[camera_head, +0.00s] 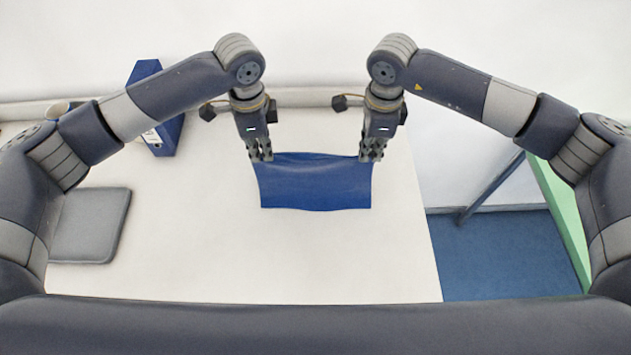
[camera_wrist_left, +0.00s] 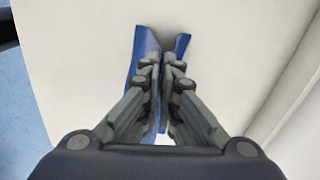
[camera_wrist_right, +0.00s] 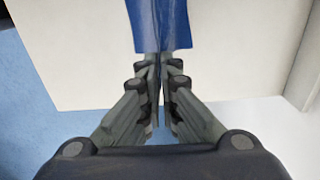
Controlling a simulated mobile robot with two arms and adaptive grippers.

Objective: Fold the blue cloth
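The blue cloth (camera_head: 315,183) lies on the white table as a wide rectangle, with its far edge running between my two grippers. My left gripper (camera_head: 261,157) is at the cloth's far left corner. In the left wrist view its fingers (camera_wrist_left: 161,75) are closed together with blue cloth (camera_wrist_left: 147,47) between and beyond them. My right gripper (camera_head: 371,157) is at the far right corner. In the right wrist view its fingers (camera_wrist_right: 160,75) are closed together at the edge of the cloth (camera_wrist_right: 160,22). The exact pinched spots are hidden by the fingers.
The white table (camera_head: 190,240) is clear around the cloth. A grey flat pad (camera_head: 92,225) lies at the left. The table's right edge borders a blue floor (camera_head: 505,255).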

